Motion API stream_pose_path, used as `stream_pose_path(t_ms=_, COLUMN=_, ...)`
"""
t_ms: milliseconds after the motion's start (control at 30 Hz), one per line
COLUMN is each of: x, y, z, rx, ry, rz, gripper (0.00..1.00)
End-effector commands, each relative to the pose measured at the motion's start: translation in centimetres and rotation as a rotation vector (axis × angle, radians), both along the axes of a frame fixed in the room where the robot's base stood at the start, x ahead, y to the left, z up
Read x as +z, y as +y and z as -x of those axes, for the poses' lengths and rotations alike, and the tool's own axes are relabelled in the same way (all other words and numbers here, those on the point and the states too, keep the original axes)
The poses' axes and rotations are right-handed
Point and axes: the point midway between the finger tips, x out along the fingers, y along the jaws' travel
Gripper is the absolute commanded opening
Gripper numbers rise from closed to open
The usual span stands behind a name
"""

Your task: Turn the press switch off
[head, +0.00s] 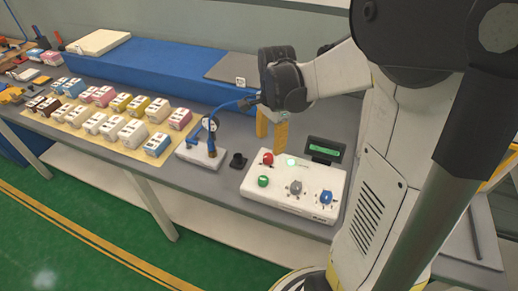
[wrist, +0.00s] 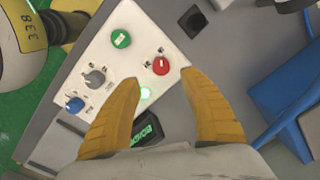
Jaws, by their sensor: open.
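The press control box (head: 290,205) is white and sits on the grey bench in the head view; it also shows in the wrist view (wrist: 112,57). It carries a red knob (wrist: 161,65), a green button (wrist: 121,38), a grey knob (wrist: 95,78) and a blue knob (wrist: 75,104). A green light (wrist: 144,93) glows, and a dark display (head: 325,149) shows green. I cannot tell which control is the press switch. My gripper (wrist: 162,82) is open and empty, its yellow fingers over the box's far edge beside the red knob. In the head view my gripper (head: 271,132) is above and behind the box.
A blue press-like device (head: 201,148) on a white base stands left of the box, with a small black block (head: 238,161) between. Several small cartons lie on a tan mat (head: 66,119) farther left. A long blue platform (head: 160,68) runs along the back.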

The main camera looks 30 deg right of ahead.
Motion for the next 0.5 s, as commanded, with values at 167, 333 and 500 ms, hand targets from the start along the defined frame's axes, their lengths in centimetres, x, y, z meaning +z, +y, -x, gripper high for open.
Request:
stream_pose_path(t_ms=167, x=-4.2, y=0.0, z=-0.2, rx=0.002, ry=-0.001, rz=0.000, gripper=0.51)
stream_pose_path(t_ms=333, x=-6.7, y=0.1, z=-0.3, rx=0.003, ry=-0.001, rz=0.001, gripper=0.51)
stream_pose_path(t_ms=500, x=-7.6, y=0.1, z=-0.4, rx=0.003, ry=-0.001, rz=0.001, gripper=0.51)
